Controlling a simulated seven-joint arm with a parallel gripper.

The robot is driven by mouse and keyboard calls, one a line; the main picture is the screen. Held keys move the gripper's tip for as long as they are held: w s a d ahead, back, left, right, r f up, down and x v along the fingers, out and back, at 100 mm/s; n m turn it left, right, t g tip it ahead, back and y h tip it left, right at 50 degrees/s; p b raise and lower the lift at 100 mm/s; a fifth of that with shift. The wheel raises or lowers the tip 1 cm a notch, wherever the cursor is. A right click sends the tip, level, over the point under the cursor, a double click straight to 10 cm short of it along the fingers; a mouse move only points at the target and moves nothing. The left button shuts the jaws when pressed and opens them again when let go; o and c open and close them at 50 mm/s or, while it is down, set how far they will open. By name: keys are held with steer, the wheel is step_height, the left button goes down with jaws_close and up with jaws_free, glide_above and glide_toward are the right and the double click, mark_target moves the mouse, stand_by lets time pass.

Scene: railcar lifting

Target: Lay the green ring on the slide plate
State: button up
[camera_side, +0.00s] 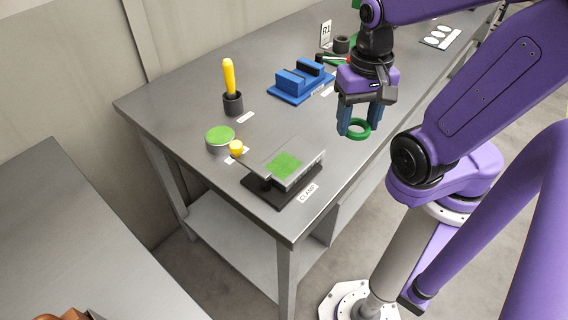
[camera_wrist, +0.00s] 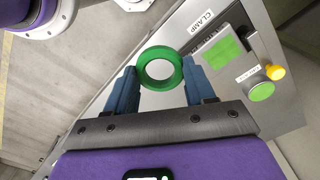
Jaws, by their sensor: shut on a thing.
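The green ring (camera_side: 358,136) is gripped between the blue fingers of my gripper (camera_side: 361,122), held in the air near the front edge of the bench. It also shows in the wrist view (camera_wrist: 160,87), upright between both fingertips. A grey plate (camera_side: 262,153), which looks like the slide plate, sits on the black base labelled CLAMP at the bench's near corner. It bears a green square (camera_side: 285,164). The ring is apart from it, to its upper right in the side view. The plate also shows in the wrist view, with its green square (camera_wrist: 222,53) right of the ring.
A round grey block with a green top (camera_side: 220,135) and a yellow knob (camera_side: 236,147) stand left of the clamp. A yellow-handled tool stands in a dark cup (camera_side: 233,104). A blue fixture (camera_side: 301,82) lies farther back. The bench between ring and clamp looks clear.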

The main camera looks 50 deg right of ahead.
steer(key=shift+s+a+r+n, duration=0.1)
steer(key=shift+s+a+n, duration=0.05)
steer(key=shift+a+n, duration=0.35)
steer(key=shift+s+a+r+n, duration=0.1)
steer(key=shift+a+n, duration=0.15)
steer(key=shift+n, duration=0.35)
steer(key=shift+a, duration=0.15)
steer(key=shift+w+a+f, duration=1.2)
steer(key=shift+w+f, duration=0.35)
steer(key=shift+w, duration=1.65)
glide_above(283, 166)
step_height(283, 166, down, 7)
steer(key=shift+d+r, duration=0.1)
steer(key=shift+f, duration=1.55)
steer(key=shift+f, duration=0.15)
steer(key=o, duration=0.7)
